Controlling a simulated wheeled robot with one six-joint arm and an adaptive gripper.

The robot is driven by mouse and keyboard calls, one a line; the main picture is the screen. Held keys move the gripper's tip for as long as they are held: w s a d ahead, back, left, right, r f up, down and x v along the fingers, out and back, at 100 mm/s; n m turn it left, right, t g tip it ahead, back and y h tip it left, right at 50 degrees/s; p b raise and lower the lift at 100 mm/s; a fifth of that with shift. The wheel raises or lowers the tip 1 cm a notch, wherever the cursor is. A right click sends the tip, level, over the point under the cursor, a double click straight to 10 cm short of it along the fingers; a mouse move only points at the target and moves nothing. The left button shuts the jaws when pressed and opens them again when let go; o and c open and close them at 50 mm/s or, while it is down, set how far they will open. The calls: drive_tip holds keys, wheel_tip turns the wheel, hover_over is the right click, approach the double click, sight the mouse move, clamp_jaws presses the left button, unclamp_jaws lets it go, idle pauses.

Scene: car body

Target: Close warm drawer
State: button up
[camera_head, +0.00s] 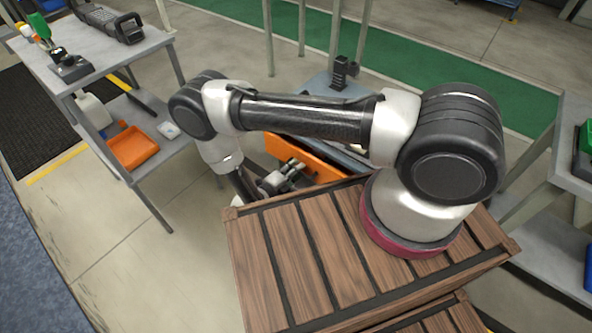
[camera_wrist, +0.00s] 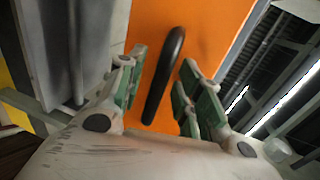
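The orange drawer front (camera_head: 318,164) belongs to a grey cabinet (camera_head: 325,86) beyond my arm. It appears to stand out from the cabinet, but my arm hides much of it and I cannot tell how far. In the wrist view the orange front (camera_wrist: 208,30) fills the middle, with a dark bar handle (camera_wrist: 165,75) on it. My gripper (camera_wrist: 162,62) is open, with green-padded fingers on either side of the handle and a gap to each. In the head view my gripper (camera_head: 285,178) is close to the drawer front, partly hidden by my arm.
A grey workbench (camera_head: 95,55) with tools stands at the left, an orange bin (camera_head: 132,147) on its lower shelf. A grey shelf unit (camera_head: 545,240) stands at the right. A wooden slatted top (camera_head: 290,265) lies below my arm. Floor is clear between workbench and wooden top.

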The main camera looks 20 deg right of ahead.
drive_tip(key=shift+w+d, duration=0.15)
drive_tip(key=shift+d, duration=0.15)
clamp_jaws()
drive_tip(key=shift+r+x, duration=0.15)
drive_tip(key=shift+x, duration=0.8)
drive_tip(key=shift+r+x, duration=0.15)
drive_tip(key=shift+x, duration=0.8)
unclamp_jaws()
drive_tip(key=shift+a, duration=0.1)
drive_tip(key=v, duration=1.1)
drive_tip(key=shift+a, duration=0.35)
